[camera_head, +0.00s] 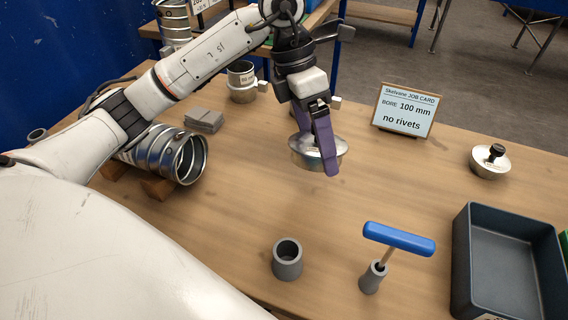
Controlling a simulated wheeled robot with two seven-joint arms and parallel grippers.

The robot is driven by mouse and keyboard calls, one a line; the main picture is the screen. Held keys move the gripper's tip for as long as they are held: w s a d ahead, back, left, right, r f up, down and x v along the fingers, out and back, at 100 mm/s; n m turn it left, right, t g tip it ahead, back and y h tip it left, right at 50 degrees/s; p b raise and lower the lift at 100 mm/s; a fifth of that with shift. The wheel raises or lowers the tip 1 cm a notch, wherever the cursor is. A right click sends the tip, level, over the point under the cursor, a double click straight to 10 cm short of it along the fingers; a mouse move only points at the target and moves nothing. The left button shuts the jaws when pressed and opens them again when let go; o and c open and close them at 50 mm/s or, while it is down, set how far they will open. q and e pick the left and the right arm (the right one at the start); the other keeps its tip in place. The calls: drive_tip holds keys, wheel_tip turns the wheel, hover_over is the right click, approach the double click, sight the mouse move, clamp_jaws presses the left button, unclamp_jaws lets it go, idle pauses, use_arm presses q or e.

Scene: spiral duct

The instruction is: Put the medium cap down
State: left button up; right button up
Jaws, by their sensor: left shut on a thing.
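My left gripper (318,140) comes down from the top of the view with purple fingers. It is shut on a round silver metal cap (335,153). The fingers hide the cap's knob and part of its top. The cap is above or on the wooden table (230,215); I cannot tell whether it touches. Another silver cap with a black knob (490,160) sits on the table at the right. My right gripper is not in view.
A spiral duct (165,153) lies on wooden blocks at the left. A job card (404,111) stands at the back. A grey cup (287,260), a blue-handled tool (398,239) in a holder and a dark tray (461,265) are in front. The middle table is clear.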

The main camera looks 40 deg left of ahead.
use_arm(q)
drive_tip(key=w+a+r+m+t, duration=0.2)
drive_tip(key=a+m, duration=0.1)
drive_tip(key=a, duration=0.6)
hover_over(288, 161)
drive_tip(key=a, duration=0.1)
drive_tip(key=shift+t+y, duration=0.3)
drive_tip(key=shift+y, duration=0.1)
drive_tip(key=f, duration=0.9)
drive_tip(key=shift+s+f, duration=0.35)
drive_tip(key=shift+f, duration=0.05)
drive_tip(key=shift+f+b, duration=0.65)
drive_tip(key=shift+b, duration=0.05)
drive_tip(key=o, duration=1)
drive_tip(key=shift+r+p, duration=0.6)
drive_tip(key=shift+r, duration=0.05)
drive_tip(key=b+v, duration=0.1)
drive_tip(key=v, duration=1.1)
